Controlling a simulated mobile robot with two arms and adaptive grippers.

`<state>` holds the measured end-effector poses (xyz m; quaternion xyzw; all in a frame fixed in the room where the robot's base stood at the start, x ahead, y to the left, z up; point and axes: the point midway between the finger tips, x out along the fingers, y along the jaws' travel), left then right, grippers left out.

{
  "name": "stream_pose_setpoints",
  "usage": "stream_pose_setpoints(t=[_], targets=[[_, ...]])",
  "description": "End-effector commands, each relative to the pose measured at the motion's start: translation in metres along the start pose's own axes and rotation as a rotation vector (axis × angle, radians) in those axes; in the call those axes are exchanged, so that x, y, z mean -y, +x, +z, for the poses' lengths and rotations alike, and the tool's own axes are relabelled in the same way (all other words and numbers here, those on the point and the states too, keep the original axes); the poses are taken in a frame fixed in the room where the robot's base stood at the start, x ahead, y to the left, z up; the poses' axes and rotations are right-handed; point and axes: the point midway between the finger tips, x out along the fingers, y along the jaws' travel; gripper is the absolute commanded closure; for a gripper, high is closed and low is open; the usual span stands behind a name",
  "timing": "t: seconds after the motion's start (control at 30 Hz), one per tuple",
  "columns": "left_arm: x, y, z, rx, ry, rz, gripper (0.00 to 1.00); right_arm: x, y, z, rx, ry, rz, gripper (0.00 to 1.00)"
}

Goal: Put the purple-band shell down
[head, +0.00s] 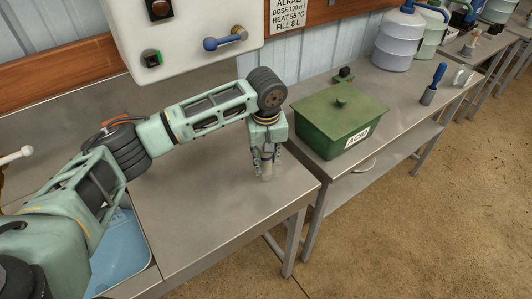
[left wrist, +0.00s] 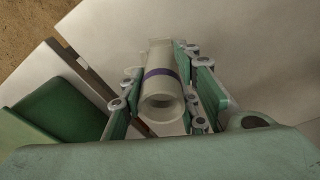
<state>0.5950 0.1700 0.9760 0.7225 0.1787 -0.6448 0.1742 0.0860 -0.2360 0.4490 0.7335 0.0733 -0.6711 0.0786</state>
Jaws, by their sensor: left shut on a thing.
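The purple-band shell (left wrist: 162,82) is a pale, hollow cylinder with a purple band around it, seen in the left wrist view with its open end toward the camera. My left gripper (left wrist: 160,95) is shut on it, with a finger on each side. In the head view my left gripper (head: 265,160) points down over the right end of the near steel table (head: 205,205). The shell (head: 267,172) shows there as a small pale shape below the fingers, low at the tabletop. I cannot tell whether it touches the table. My right gripper is not in view.
A green lidded box labelled ACID (head: 338,118) stands on the neighbouring table, right of my gripper. A blue basin (head: 120,255) is at the lower left. A white wall unit (head: 190,40) hangs behind the arm. The tabletop left of the gripper is clear.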

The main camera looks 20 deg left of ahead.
Motion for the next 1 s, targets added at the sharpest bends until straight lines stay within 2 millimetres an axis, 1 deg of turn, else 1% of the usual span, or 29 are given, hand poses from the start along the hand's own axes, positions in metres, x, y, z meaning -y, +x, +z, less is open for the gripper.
stream_pose_setpoints(t=[0.17, 0.33, 0.37, 0.57, 0.87, 0.93, 1.0], targets=[[0.0, 0.001, 0.0, -0.001, 0.0, 0.001, 1.0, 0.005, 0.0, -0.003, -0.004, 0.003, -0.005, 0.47], [0.0, 0.003, 0.001, 0.001, 0.0, 0.0, 1.0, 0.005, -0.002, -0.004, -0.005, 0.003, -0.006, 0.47], [0.0, 0.003, 0.001, 0.0, 0.0, 0.0, 0.69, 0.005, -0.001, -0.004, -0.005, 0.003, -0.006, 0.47], [0.0, 0.003, 0.001, 0.0, 0.0, 0.0, 0.52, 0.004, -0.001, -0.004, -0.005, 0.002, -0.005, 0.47], [0.0, 0.003, 0.0, -0.001, 0.0, 0.001, 0.52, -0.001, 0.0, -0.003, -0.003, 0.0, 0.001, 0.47], [-0.001, 0.0, 0.0, -0.001, 0.0, 0.001, 0.52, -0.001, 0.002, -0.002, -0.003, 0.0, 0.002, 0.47], [-0.001, -0.008, 0.0, -0.001, 0.0, 0.003, 0.52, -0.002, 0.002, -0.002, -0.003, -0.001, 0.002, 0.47]])
